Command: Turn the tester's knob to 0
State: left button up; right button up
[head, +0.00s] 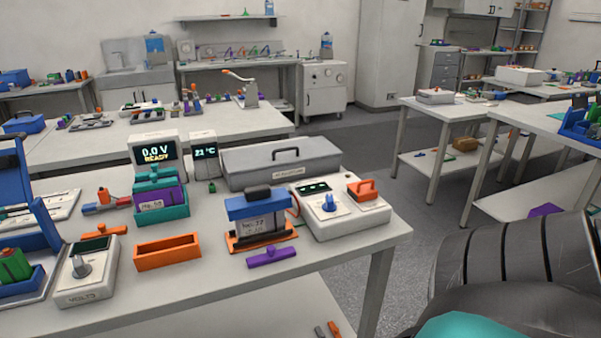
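A white box device (350,222) stands at the right end of the near table. It has a blue knob (329,204), a small dark display with green marks (314,188) and an orange clamp-like part (363,189) on top. A second white box (86,283), labelled VOLTS, stands at the front left with a grey knob (82,264) and a dark display. I cannot tell which of the two is the tester, and the knob settings are too small to read. Neither gripper shows in the head view.
A display unit (156,153) reads 0.0 V READY. An empty orange tray (167,252), a blue-topped block in an orange holder (260,220) and a purple piece (271,256) lie between the boxes. A grey case (281,166) stands behind. Dark robot parts fill the lower right.

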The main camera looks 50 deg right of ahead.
aim_at(329, 205)
jog(key=z, duration=1.85)
